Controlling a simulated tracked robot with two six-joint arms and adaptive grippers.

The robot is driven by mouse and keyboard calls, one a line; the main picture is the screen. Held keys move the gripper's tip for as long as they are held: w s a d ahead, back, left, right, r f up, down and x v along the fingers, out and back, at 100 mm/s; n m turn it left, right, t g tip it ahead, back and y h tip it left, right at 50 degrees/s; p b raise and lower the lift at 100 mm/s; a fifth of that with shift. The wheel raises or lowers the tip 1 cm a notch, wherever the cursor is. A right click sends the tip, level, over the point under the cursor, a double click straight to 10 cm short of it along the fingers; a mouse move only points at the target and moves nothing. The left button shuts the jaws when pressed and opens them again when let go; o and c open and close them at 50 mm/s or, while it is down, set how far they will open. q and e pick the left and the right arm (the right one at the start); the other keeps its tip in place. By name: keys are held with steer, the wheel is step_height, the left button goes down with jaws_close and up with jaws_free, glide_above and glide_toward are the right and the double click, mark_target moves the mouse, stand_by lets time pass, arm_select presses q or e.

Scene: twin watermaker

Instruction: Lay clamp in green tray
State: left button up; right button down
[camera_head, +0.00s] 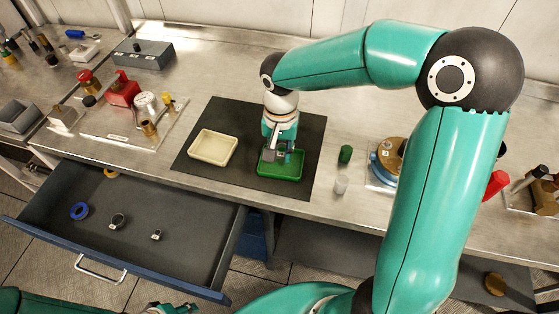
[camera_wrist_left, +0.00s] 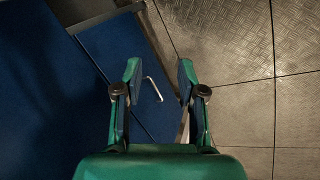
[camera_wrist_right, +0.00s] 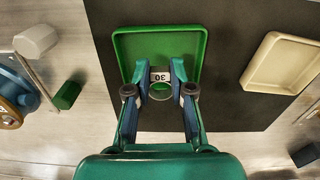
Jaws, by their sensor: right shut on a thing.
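The clamp (camera_wrist_right: 160,76), a metal ring with a white block marked "30", is between the fingertips of my right gripper (camera_wrist_right: 160,80). This gripper is shut on the clamp's block. In the head view my right gripper (camera_head: 273,154) points down over the green tray (camera_head: 280,176), and the clamp is hard to make out there. In the right wrist view the ring overlaps the green tray (camera_wrist_right: 192,38); I cannot tell whether it touches the tray floor. My left gripper (camera_wrist_left: 158,75) is open and empty above the floor and a blue drawer front.
A cream tray (camera_head: 213,147) stands left of the green tray on a dark mat (camera_head: 240,118). The open drawer (camera_head: 180,200) holds a blue ring (camera_head: 79,210) and other clamps (camera_head: 118,220).

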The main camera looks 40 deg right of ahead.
mark_target(280, 169)
steer(key=shift+f, duration=2.1)
steer(key=shift+f, duration=0.1)
steer(key=c, duration=0.9)
jaws_free()
steer(key=shift+c, duration=0.2)
step_height(280, 169, up, 12)
steer(key=shift+r, duration=0.15)
